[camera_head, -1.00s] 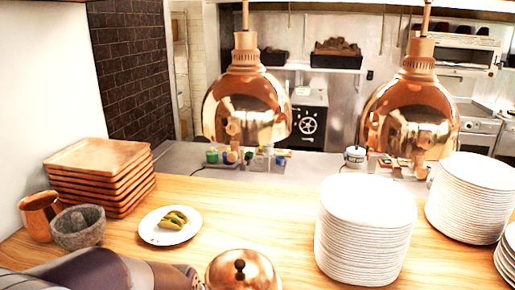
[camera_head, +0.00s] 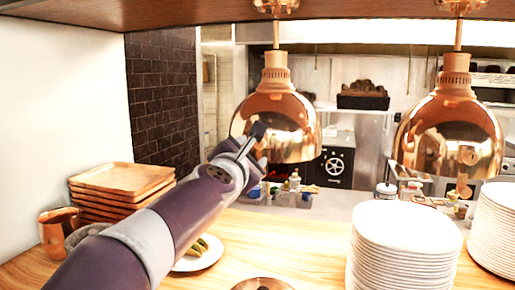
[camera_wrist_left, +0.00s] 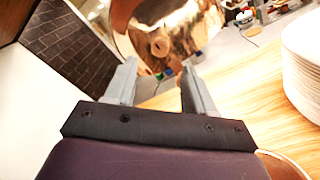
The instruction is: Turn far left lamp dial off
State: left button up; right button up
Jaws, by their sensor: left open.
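The left copper heat lamp (camera_head: 285,115) hangs over the counter, and its bell fills the top of the left wrist view (camera_wrist_left: 185,25). A small round copper knob (camera_wrist_left: 158,43) sits on its front in the wrist view; in the head view my gripper covers that spot. My left gripper (camera_head: 252,140) is raised in front of the lamp's lower left side. In the wrist view its jaws (camera_wrist_left: 159,66) are apart and empty, with the knob just beyond and between the tips. The gap in depth is hard to judge. My right gripper is not in view.
A second copper lamp (camera_head: 447,130) with its own knob (camera_head: 468,156) hangs at right. Tall white plate stacks (camera_head: 405,245) stand below it. Wooden trays (camera_head: 120,178), a copper mug (camera_head: 56,230) and a plate of food (camera_head: 205,257) are on the counter. A wooden shelf edge (camera_head: 180,12) runs overhead.

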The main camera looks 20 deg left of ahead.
aim_at(259, 145)
pick_arm(q)
jog(key=w+p, duration=0.1)
jog(key=w, duration=0.6)
jog(key=shift+w+f, duration=0.1)
grip_shut()
